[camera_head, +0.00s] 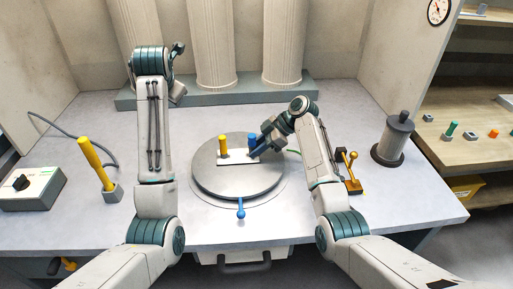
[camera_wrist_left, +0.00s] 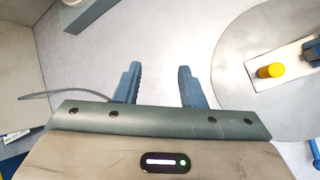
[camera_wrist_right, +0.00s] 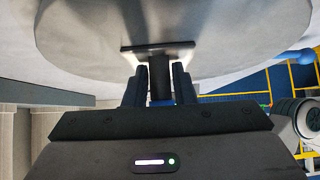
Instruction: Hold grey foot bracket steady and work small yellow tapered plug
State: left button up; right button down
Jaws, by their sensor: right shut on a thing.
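A small yellow plug (camera_head: 223,146) stands upright on a pale flat plate (camera_head: 236,158) on the round grey turntable (camera_head: 232,180). The yellow plug also shows at the right of the left wrist view (camera_wrist_left: 270,71). My left gripper (camera_wrist_left: 158,85) is open and empty, apart from the turntable. I cannot tell for certain which part is the foot bracket; the plate is the likeliest.
A yellow rod (camera_head: 92,158) leans in a grey block at left, near a control box (camera_head: 31,188) with a black knob. A blue-knobbed lever (camera_head: 240,213) sticks out in front of the turntable. A yellow stand (camera_head: 352,172) and a dark cylinder (camera_head: 394,140) are at right. Fluted columns stand behind.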

aim_at(221, 138)
jog(key=shift+f, duration=0.15)
pick_arm(q)
jog(key=s+d+f+g+h, duration=0.1)
jog(key=s+d+f, duration=0.1)
jog(key=d, duration=0.2)
jog(key=s+d+f+n+g, duration=0.1)
jog(key=d+f, duration=0.2)
jog(key=d, duration=0.1)
jog(key=s+d+f+n+g+h, duration=0.1)
jog(key=s+d+f+g, duration=0.1)
jog(key=d, duration=0.3)
jog(key=shift+s+f+h, duration=0.3)
jog(key=shift+s+f, duration=0.05)
jog(key=shift+x, duration=2.25)
jog(key=shift+a, duration=0.1)
grip_shut()
jog(key=shift+r, duration=0.45)
